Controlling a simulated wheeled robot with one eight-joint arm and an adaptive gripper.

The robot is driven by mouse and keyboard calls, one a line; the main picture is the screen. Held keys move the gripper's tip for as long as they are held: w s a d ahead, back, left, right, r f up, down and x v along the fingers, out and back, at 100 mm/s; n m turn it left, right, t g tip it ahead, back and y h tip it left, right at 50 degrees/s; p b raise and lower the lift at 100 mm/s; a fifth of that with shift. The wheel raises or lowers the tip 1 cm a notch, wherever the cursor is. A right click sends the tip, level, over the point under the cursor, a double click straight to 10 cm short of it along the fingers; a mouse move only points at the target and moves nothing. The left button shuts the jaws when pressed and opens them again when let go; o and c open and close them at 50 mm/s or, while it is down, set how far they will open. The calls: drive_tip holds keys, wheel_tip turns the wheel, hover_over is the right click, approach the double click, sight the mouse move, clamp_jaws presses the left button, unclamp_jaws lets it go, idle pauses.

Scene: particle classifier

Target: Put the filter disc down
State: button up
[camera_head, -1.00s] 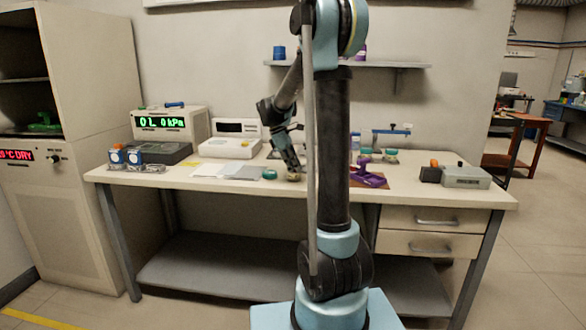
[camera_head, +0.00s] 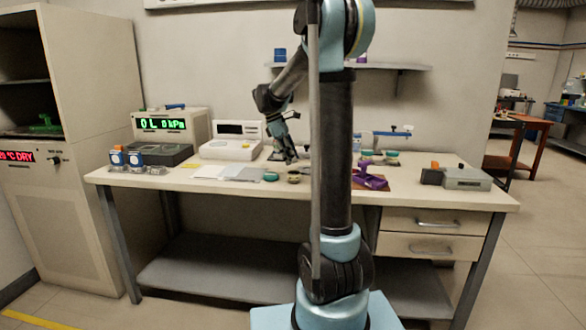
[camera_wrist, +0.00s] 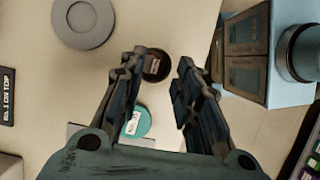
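A small round dark-brown piece with a pale label (camera_wrist: 157,66) lies flat on the bench in the wrist view; I take it to be the filter disc, perhaps in a dish. In the head view it is a small olive-tan round (camera_head: 294,179). My gripper (camera_wrist: 160,58) is open, its two fingers apart on either side of the piece in the picture, with bench showing around it. In the head view my gripper (camera_head: 286,156) is above and slightly left of the piece, apart from it.
A teal round item with a white label (camera_wrist: 138,122) lies close by, also in the head view (camera_head: 271,176). A balance with a grey pan (camera_wrist: 84,22) is nearby. A purple tool (camera_head: 370,180) lies to the right. Bare bench is in front of the piece.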

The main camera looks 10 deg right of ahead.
drive_tip(key=v, duration=0.7)
drive_tip(key=shift+r, duration=0.25)
drive_tip(key=s+d+f+m+t+y, duration=0.1)
drive_tip(key=s+d+f+m, duration=0.15)
drive_tip(key=s, duration=0.45)
drive_tip(key=s+d+f+m+y, duration=0.1)
drive_tip(key=s+f+m, duration=0.15)
drive_tip(key=s, duration=0.45)
drive_tip(key=s+d+f+m+t+y, duration=0.1)
drive_tip(key=s+f+m, duration=0.15)
drive_tip(key=s, duration=0.45)
drive_tip(key=s+f+m+t+y, duration=0.1)
drive_tip(key=s+f+m, duration=0.6)
drive_tip(key=s+f, duration=0.7)
drive_tip(key=shift+a+f, duration=0.2)
drive_tip(key=shift+f, duration=0.05)
drive_tip(key=shift+s, duration=0.1)
drive_tip(key=shift+w+f, duration=0.2)
drive_tip(key=shift+w, duration=0.25)
